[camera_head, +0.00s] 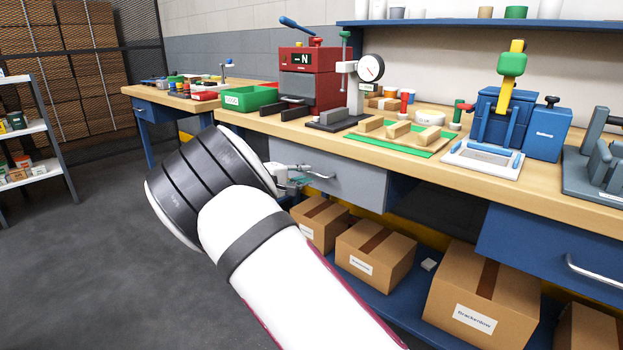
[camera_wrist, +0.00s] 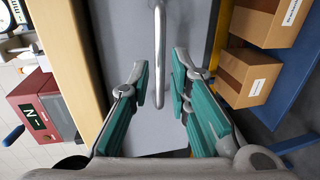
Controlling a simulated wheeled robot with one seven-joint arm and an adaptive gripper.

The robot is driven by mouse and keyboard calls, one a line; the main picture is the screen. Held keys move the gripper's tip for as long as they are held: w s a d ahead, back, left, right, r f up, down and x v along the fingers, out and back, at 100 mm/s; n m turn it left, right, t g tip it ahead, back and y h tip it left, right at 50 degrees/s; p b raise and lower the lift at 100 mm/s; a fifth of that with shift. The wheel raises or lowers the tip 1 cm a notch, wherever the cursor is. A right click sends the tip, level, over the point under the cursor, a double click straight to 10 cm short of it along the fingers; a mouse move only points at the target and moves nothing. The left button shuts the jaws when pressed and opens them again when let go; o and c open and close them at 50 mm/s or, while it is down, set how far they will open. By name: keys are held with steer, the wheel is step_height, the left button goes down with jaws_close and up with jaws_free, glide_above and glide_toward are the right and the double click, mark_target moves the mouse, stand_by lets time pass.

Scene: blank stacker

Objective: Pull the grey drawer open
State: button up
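The grey drawer (camera_head: 358,187) is under the wooden workbench in the head view, and its front looks flush with the bench. Its front also fills the middle of the wrist view (camera_wrist: 115,30). The metal bar handle (camera_wrist: 160,55) runs up the picture in the wrist view, and part of it shows in the head view (camera_head: 322,176). My gripper (camera_wrist: 162,82) is open, with its green-padded fingers on either side of the handle and a visible gap to each.
The workbench top (camera_head: 465,165) overhangs the drawer and bears a red machine (camera_head: 310,78), a green mat (camera_head: 365,140) and a blue machine (camera_head: 495,118). Cardboard boxes (camera_head: 375,252) stand on a blue shelf below. The floor (camera_head: 95,270) at the left is clear.

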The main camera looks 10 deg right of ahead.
mark_target(311, 173)
steer(key=shift+b+x, duration=0.4)
steer(key=shift+x, duration=1.7)
jaws_close()
